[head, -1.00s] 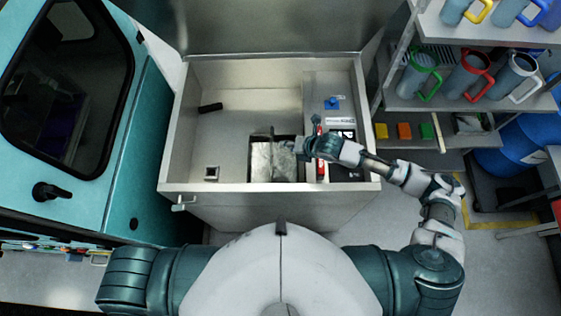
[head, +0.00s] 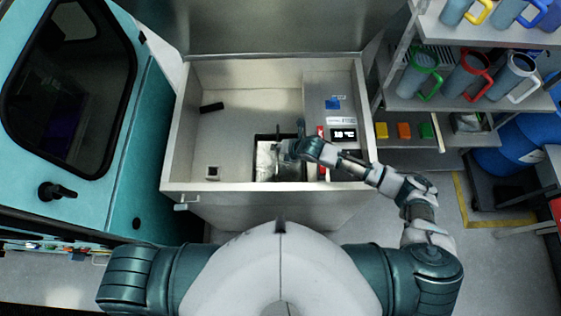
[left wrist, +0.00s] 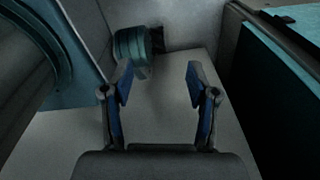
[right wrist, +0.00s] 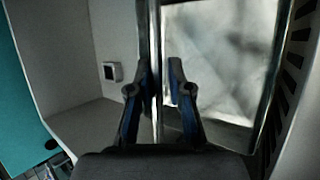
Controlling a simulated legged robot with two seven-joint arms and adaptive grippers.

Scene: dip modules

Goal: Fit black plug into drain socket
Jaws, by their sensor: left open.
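A small black bar-shaped piece, likely the black plug (head: 211,107), lies on the pale basin floor at the back left in the head view. A small square socket with a dark centre, likely the drain socket (head: 212,172), is at the front left of the basin; it also shows in the right wrist view (right wrist: 112,72). My right gripper (head: 284,150) is over a shiny metal box (head: 265,162). In the right wrist view its fingers (right wrist: 160,63) stand on either side of the box's metal edge; contact is unclear. My left gripper (left wrist: 159,68) is open and empty.
The basin (head: 172,140) has raised walls. A strip at its right holds a blue piece (head: 333,103) and a dark display (head: 343,135). A teal machine (head: 150,150) stands left, a mug shelf (head: 460,100) right. The basin's left floor is mostly clear.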

